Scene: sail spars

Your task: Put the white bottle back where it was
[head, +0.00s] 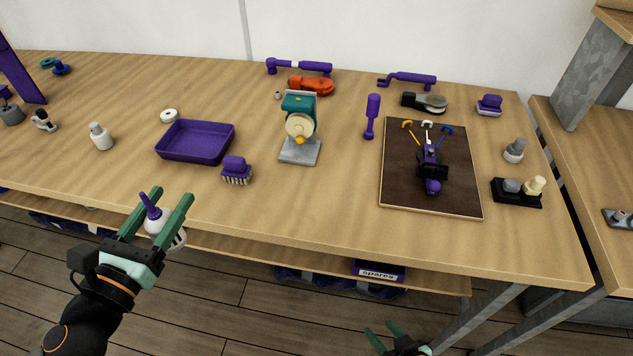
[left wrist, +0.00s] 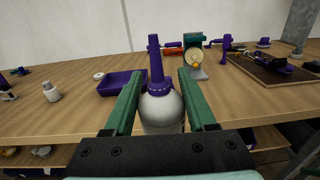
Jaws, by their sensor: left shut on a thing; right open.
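The white bottle (head: 156,222) has a purple nozzle cap and stands about upright between the green fingers of my left gripper (head: 163,222). The left gripper is shut on it and holds it in front of the table's front edge, clear of the tabletop. In the left wrist view the bottle (left wrist: 161,108) sits between both fingers, its lower part hidden by the gripper. My right gripper (head: 385,338) is low at the bottom edge of the head view, open and empty, below the table.
On the wooden table (head: 270,220) are a purple tray (head: 193,142), a brush (head: 236,170), a small white bottle (head: 101,137), a white ring (head: 169,115), a teal machine (head: 299,128) and a dark board (head: 430,165) with a purple tool. The front strip left of the brush is clear.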

